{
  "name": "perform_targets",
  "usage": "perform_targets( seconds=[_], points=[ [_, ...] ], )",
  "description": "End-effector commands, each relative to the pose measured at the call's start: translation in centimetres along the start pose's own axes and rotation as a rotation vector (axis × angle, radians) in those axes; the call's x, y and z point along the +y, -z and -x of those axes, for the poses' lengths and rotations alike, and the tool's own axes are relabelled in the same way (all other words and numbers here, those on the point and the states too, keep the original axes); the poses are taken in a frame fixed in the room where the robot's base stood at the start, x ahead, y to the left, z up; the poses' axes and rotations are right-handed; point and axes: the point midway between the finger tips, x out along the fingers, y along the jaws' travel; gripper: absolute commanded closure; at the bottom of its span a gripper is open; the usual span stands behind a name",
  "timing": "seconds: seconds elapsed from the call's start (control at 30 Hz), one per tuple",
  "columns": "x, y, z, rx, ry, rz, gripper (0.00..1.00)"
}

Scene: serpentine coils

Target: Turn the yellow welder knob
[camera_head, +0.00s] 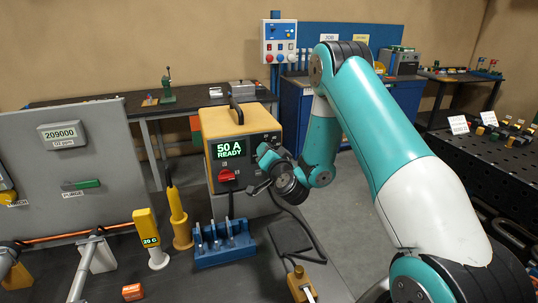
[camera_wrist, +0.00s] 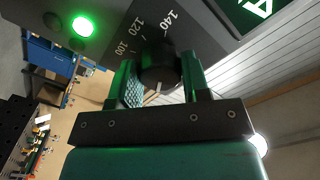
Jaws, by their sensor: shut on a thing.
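The yellow welder (camera_head: 215,122) stands on the bench with a dark front panel. Its green display reads "50 A READY". In the wrist view a round dark knob (camera_wrist: 158,62) sits on the panel, with scale marks 100, 120 and 140 beside it. My gripper (camera_wrist: 160,82) is shut on this knob, one finger on each side. In the head view my gripper (camera_head: 266,165) is at the right side of the welder's front and hides the knob. A red switch (camera_head: 227,176) is below the display.
A green lamp (camera_wrist: 83,27) glows on the panel. A blue rack (camera_head: 225,250) with upright rods stands below the welder. A yellow torch-like tool (camera_head: 179,220) and a yellow meter reading "20 C" (camera_head: 148,238) stand to its left. A grey panel (camera_head: 50,150) fills the left. Dark cables run at lower right.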

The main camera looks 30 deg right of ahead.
Motion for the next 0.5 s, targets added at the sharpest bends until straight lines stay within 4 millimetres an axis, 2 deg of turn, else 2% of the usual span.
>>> perform_targets(
  seconds=[0.23, 0.5],
  points=[
    [0.06, 0.0, 0.04, 0.0, -0.002, -0.115, 0.81],
    [0.04, 0.01, 0.05, 0.0, -0.002, -0.162, 0.81]
  ],
)
